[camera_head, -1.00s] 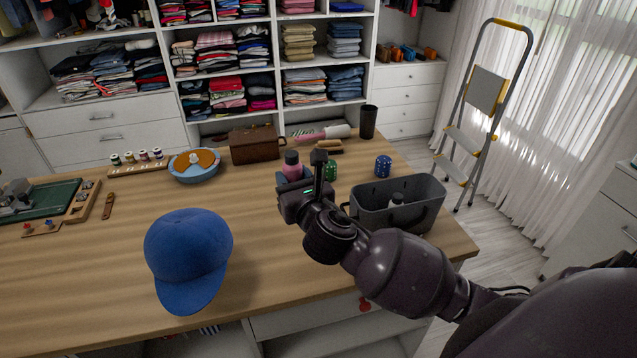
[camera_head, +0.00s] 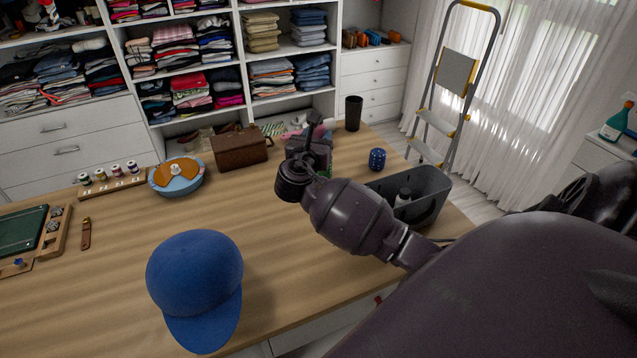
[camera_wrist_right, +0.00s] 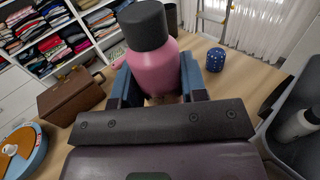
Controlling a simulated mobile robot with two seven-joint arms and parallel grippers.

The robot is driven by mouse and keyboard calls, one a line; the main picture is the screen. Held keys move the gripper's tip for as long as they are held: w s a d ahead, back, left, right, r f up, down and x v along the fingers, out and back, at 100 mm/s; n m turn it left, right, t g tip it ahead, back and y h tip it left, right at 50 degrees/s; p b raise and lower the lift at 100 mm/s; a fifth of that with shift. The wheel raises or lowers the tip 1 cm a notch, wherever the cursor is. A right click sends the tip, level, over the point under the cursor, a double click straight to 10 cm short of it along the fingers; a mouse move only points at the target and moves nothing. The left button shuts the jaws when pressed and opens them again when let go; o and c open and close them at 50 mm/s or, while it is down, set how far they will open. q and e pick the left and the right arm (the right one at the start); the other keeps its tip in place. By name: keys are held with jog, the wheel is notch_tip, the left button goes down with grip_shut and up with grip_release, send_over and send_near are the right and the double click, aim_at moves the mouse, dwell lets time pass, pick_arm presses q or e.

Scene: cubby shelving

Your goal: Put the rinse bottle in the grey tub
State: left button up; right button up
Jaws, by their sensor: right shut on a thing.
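The pink rinse bottle (camera_wrist_right: 155,68) with a dark cap is upright between the blue-padded fingers of my right gripper (camera_wrist_right: 158,88), which is shut on it. In the head view my right gripper (camera_head: 308,148) is over the far part of the table, and its wrist mostly hides the bottle. I cannot tell how far the bottle's base is above the wood. The grey tub (camera_head: 436,184) stands to the right of the gripper, behind my forearm; it also shows at the right of the wrist view (camera_wrist_right: 296,92). A pale bottle (camera_head: 403,196) with a dark cap is in it. My left gripper is out of view.
A blue patterned cup (camera_head: 377,159) stands between gripper and tub. A dark tumbler (camera_head: 353,113) is at the back edge.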

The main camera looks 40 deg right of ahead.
jog(key=f, duration=0.8)
jog(key=f+b, duration=0.1)
jog(key=f, duration=0.8)
jog(key=shift+w+a+f, duration=0.1)
jog(key=shift+w+f, duration=0.1)
jog(key=shift+f, duration=0.1)
jog(key=o, duration=1)
